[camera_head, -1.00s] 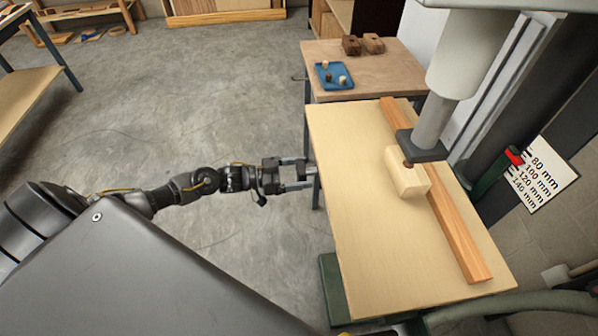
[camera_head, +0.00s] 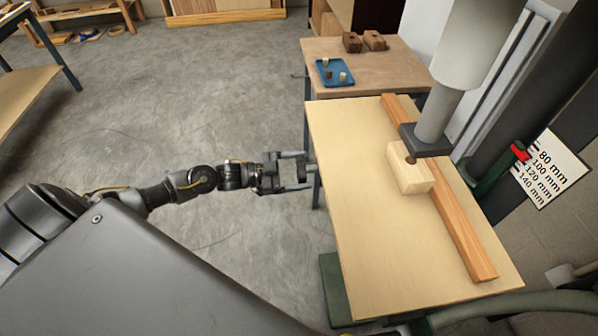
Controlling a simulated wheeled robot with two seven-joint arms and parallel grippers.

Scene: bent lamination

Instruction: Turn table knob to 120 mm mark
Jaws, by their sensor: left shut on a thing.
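The drill-press table (camera_head: 360,240) has a pale wooden top. My left gripper (camera_head: 307,172) is at its left edge, its two fingers around a small knob that they largely hide; it is shut on this knob. A white scale (camera_head: 550,170) at the right reads 80, 100, 120 and 140 mm downward. A red pointer (camera_head: 519,151) beside it sits near the upper marks, around 80 to 100 mm; the exact reading is too small to tell. My right gripper is not in view.
A pale wooden block (camera_head: 408,170) rests against a long wooden fence (camera_head: 455,220) on the table, under the grey drill spindle (camera_head: 433,120). Behind is a small bench (camera_head: 385,80) with a blue tray (camera_head: 334,83) and brown blocks. Open concrete floor lies left.

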